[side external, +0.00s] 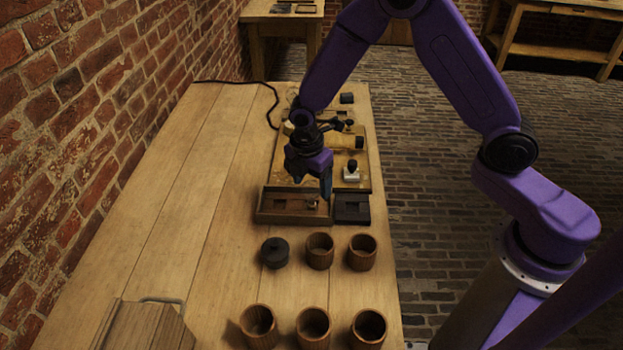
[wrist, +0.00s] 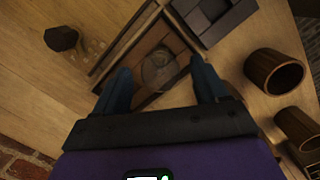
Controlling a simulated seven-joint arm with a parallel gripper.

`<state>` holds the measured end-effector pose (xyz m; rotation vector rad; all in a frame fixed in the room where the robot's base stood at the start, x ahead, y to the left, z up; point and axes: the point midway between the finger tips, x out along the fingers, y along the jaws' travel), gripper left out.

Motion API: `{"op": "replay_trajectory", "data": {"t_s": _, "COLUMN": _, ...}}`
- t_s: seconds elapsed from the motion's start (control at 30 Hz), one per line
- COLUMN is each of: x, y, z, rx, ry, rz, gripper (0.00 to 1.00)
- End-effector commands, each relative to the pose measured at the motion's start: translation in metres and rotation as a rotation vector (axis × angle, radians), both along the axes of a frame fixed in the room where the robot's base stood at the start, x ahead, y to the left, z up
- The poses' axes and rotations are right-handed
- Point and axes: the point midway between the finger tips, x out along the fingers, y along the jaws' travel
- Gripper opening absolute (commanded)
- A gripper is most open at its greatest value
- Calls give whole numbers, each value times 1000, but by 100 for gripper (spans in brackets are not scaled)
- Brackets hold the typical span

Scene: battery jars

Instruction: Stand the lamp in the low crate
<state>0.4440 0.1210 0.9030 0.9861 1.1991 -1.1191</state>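The low crate (side external: 267,206) is a shallow brown wooden tray on the bench, below my gripper (side external: 316,190). In the wrist view the crate's floor (wrist: 140,50) shows dark panels inside a raised rim. A round, clear glass shape (wrist: 158,71), apparently the lamp, is between my fingers over the crate; a small pale bit of it (side external: 312,201) shows in the side view. My gripper (wrist: 163,82) is open, its blue fingers spread wide with gaps on both sides of the glass. I cannot tell whether the lamp touches the crate floor.
A dark tray (side external: 352,208) adjoins the crate on the right. Several wooden cups (side external: 319,251) and a dark lidded jar (side external: 274,252) stand nearer the camera. A board (side external: 290,165) with fittings, including a black-topped white piece (side external: 352,172), lies beyond.

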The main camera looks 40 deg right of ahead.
Motion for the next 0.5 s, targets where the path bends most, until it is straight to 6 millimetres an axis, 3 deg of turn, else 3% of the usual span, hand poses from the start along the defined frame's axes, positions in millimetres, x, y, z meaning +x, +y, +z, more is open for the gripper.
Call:
{"op": "replay_trajectory", "data": {"t_s": 0.27, "x": 1, "y": 3, "z": 21, "rx": 2, "ry": -4, "rz": -1, "gripper": 73}}
{"op": "replay_trajectory", "data": {"t_s": 0.5, "x": 0, "y": 9, "z": 69, "rx": 4, "ry": -5, "rz": 1, "gripper": 73}}
